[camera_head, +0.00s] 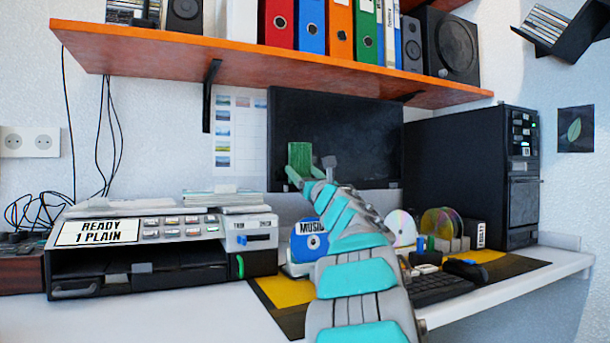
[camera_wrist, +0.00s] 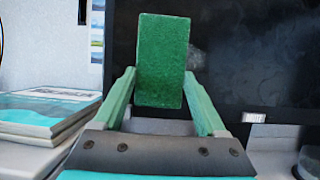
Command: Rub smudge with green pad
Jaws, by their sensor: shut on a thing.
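My gripper (camera_head: 301,178) is raised in front of the dark monitor (camera_head: 365,125), at its left part. It is shut on a green pad (camera_head: 300,155), a rectangular block held upright. In the wrist view the green pad (camera_wrist: 161,60) stands between the two green fingers of my gripper (camera_wrist: 162,95). A faint grey smudge (camera_wrist: 195,57) shows on the monitor (camera_wrist: 260,60) just right of the pad's edge, partly hidden behind it. I cannot tell whether the pad touches the screen.
An orange shelf (camera_head: 270,62) with binders and speakers hangs above the monitor. A printer (camera_head: 150,245) stands left, a black computer tower (camera_head: 470,175) right. Stacked cases (camera_wrist: 45,112) are left of my gripper.

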